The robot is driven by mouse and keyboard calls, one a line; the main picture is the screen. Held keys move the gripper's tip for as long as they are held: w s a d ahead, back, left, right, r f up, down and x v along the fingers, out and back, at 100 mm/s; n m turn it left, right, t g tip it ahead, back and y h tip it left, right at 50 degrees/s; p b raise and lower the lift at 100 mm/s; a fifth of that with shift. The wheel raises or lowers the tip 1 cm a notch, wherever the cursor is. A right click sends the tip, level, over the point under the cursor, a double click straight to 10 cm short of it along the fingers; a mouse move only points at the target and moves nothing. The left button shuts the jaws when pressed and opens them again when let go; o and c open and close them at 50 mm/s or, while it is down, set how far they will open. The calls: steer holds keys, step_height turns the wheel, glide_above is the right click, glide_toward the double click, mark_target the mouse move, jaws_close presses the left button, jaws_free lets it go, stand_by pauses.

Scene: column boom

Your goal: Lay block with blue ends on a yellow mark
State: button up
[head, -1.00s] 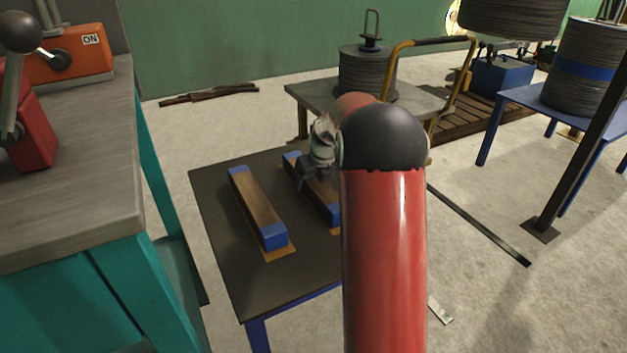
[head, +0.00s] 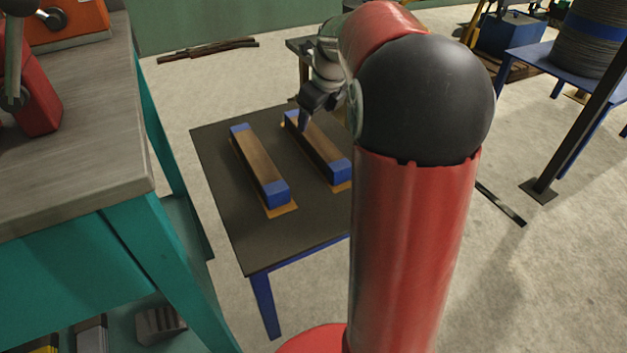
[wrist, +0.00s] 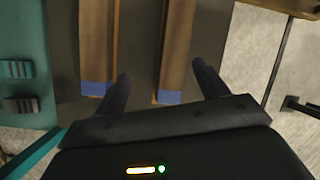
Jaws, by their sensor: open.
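Two brown blocks with blue ends lie side by side on a low dark table (head: 225,210). The left block (head: 257,160) has a yellow mark (head: 284,210) showing under its near end. The right block (head: 322,152) has a yellow mark (head: 343,187) showing under its near end and a bit of yellow at its far end. My gripper (head: 305,122) is open and empty, over the far part of the right block. In the wrist view the right block (wrist: 177,45) runs between the open fingers (wrist: 161,76), and the left block (wrist: 98,45) lies outside them.
A teal bench (head: 75,195) with a grey top stands close on the left. A brown post (head: 585,120) and a blue table (head: 545,62) stand at the right. My red arm hides the table's right side.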

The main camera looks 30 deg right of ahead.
steer(key=s+a+n, duration=0.5)
steer(key=s+n, duration=0.4)
steer(key=n, duration=0.1)
steer(key=s+a+n, duration=0.5)
steer(key=s+n, duration=0.4)
steer(key=n, duration=0.2)
steer(key=s+a+n+t, duration=0.1)
steer(key=s+a+n, duration=0.4)
steer(key=s+n, duration=0.4)
steer(key=shift+s+f+n, duration=0.35)
steer(key=shift+s+n, duration=0.05)
steer(key=shift+n, duration=0.4)
